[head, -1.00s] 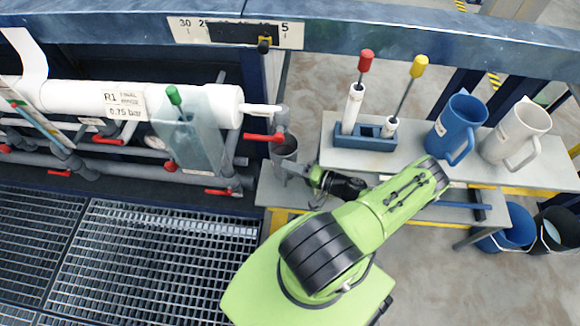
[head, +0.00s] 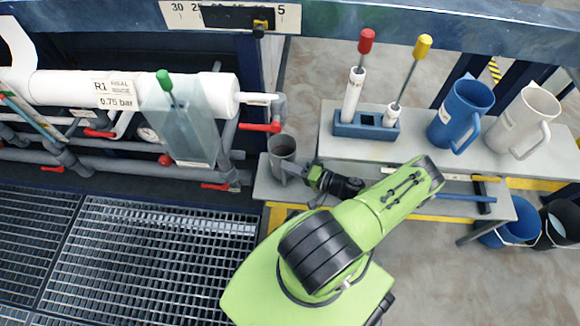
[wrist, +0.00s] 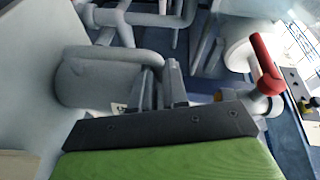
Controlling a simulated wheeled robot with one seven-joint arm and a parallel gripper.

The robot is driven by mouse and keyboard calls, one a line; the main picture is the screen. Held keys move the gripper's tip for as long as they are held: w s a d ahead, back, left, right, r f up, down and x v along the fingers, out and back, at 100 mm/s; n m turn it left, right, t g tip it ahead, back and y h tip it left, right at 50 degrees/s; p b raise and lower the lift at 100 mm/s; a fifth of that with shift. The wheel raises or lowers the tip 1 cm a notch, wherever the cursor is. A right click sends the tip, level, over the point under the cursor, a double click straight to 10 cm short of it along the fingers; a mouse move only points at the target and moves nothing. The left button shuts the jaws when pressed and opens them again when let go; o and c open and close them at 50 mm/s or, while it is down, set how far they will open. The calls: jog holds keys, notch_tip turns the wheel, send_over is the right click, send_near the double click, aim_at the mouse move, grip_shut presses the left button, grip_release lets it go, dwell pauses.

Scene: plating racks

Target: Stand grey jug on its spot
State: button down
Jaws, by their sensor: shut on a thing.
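The grey jug (head: 281,150) is at the left end of the lower grey shelf (head: 263,186), below the red-handled valve. It looks upright, mouth up. My gripper (head: 306,174) reaches it from the right and is shut on its handle. In the wrist view the jug (wrist: 85,82) lies left of my fingers (wrist: 158,84), its handle running between them. The jug's base is mostly hidden, so I cannot tell whether it touches the shelf.
A red-handled valve (head: 260,127) and grey pipe are close above the jug. The upper shelf (head: 345,154) holds a blue rack (head: 366,131), a blue jug (head: 460,112) and a white jug (head: 518,125). Two buckets (head: 508,232) stand below at right. Grating (head: 150,255) lies left.

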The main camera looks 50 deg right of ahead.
jog(key=shift+f, duration=0.4)
jog(key=c, duration=1.1)
grip_release()
jog(key=shift+o, duration=0.2)
jog(key=shift+f, duration=0.1)
jog(key=v, duration=1.5)
jog(key=shift+s+p, duration=0.35)
jog(key=shift+p, duration=0.1)
jog(key=shift+d, duration=0.15)
